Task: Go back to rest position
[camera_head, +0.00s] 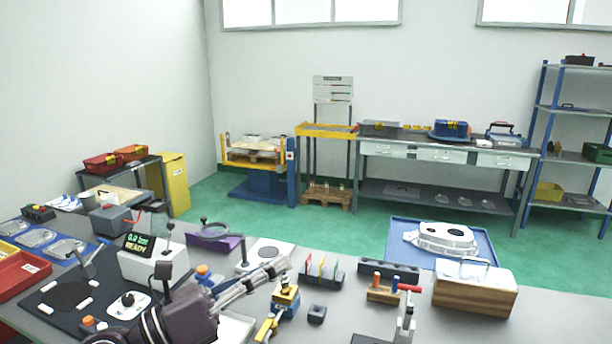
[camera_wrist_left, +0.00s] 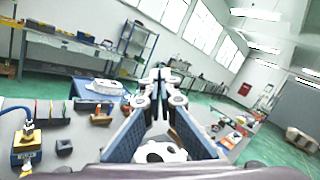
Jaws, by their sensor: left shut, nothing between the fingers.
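My left arm comes in from the lower left in the head view, a dark wrist with a grey gripper (camera_head: 283,265). The gripper is shut with nothing held, above the grey workbench (camera_head: 345,300). In the left wrist view the fingers of the gripper (camera_wrist_left: 160,76) come together and are empty. My right gripper is in neither view.
A yellow-and-blue device (camera_head: 284,298), a slotted rack (camera_head: 321,269) and a display box (camera_head: 150,258) stand close to my left arm. A wood-based box (camera_head: 474,288) is at the right. A blue tray (camera_head: 483,243) holds a casting (camera_head: 441,237).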

